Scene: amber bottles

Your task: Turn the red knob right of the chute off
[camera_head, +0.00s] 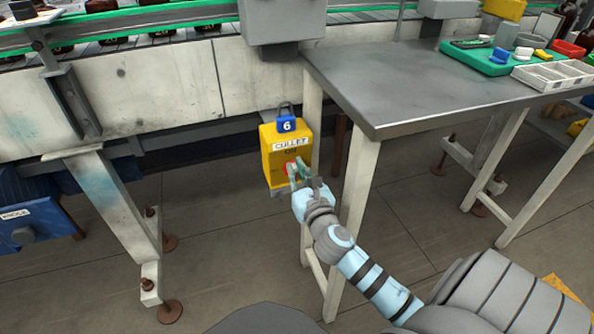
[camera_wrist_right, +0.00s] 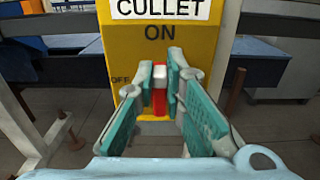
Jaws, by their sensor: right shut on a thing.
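The red knob (camera_wrist_right: 159,98) sits on the front of a yellow box (camera_head: 269,160) labelled CULLET. In the wrist view it stands upright, with its white end toward the word ON above; OFF is printed to its left. In the head view only a bit of its red (camera_head: 289,167) shows behind the fingers. My right gripper (camera_head: 297,170) is in front of the box, its teal-padded fingers (camera_wrist_right: 164,84) on either side of the knob and shut on it. My left gripper is not in view.
A blue padlock marked 6 (camera_head: 287,124) hangs on top of the box. A grey metal table (camera_head: 420,85) stands at the right, its white leg (camera_head: 356,190) close beside my right arm. A conveyor frame (camera_head: 150,95) runs behind. The floor in front is clear.

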